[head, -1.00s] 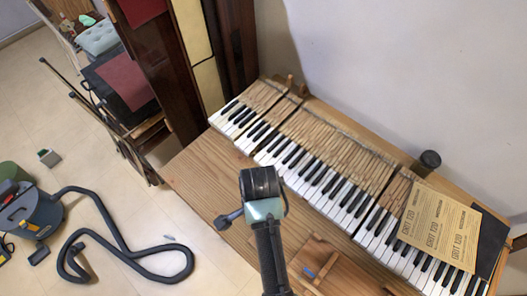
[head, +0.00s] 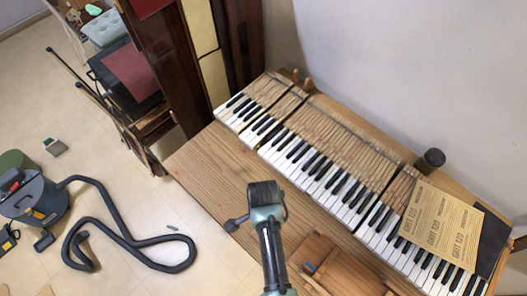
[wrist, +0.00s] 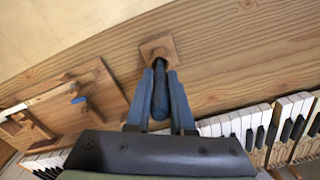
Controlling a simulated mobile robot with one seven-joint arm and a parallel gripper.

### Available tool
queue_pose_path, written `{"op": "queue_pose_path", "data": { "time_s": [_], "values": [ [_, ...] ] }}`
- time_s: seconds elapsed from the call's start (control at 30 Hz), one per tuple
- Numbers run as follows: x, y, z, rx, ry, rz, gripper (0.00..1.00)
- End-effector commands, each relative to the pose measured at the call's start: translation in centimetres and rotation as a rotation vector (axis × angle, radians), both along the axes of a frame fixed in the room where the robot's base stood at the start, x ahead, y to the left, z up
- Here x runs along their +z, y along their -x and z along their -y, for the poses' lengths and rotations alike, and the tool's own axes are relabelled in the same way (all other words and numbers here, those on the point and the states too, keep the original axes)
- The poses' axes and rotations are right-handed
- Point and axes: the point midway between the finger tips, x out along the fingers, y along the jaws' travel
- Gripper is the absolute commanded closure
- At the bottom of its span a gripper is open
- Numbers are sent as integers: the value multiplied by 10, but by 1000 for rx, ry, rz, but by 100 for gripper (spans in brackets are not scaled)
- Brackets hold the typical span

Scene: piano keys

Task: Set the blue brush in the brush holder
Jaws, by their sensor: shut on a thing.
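In the wrist view, my gripper (wrist: 160,75) is shut on a dark blue rod-like handle (wrist: 159,95), which I take to be the blue brush. A small square tan wooden block (wrist: 158,48) sits at the handle's far end. I cannot tell whether it belongs to the brush or is a separate piece. In the head view, my arm hides the gripper and the brush. A dark upright cylinder (head: 431,159), possibly the brush holder, stands behind the keyboard, to the right. It does not show in the wrist view.
Piano keys (head: 335,185) run diagonally across the wooden bench (head: 215,172). Tan sandpaper sheets (head: 440,225) lie over the keys at right. A wooden jig (head: 325,262) with a blue part lies near the front. A vacuum (head: 35,200) with a hose stands on the floor.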

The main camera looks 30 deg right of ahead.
Motion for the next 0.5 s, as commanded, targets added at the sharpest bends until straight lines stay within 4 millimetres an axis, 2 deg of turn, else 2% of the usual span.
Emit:
{"op": "queue_pose_path", "data": {
  "time_s": [0.07, 0.1, 0.23, 0.5],
  "values": [
    [-4, 0, 0, 0, 0, 0, 100],
    [-2, 0, 0, 0, 0, 0, 72],
    [-2, 0, 0, 0, 0, 0, 49],
    [-2, 0, 0, 0, 0, 0, 49]
  ]
}}
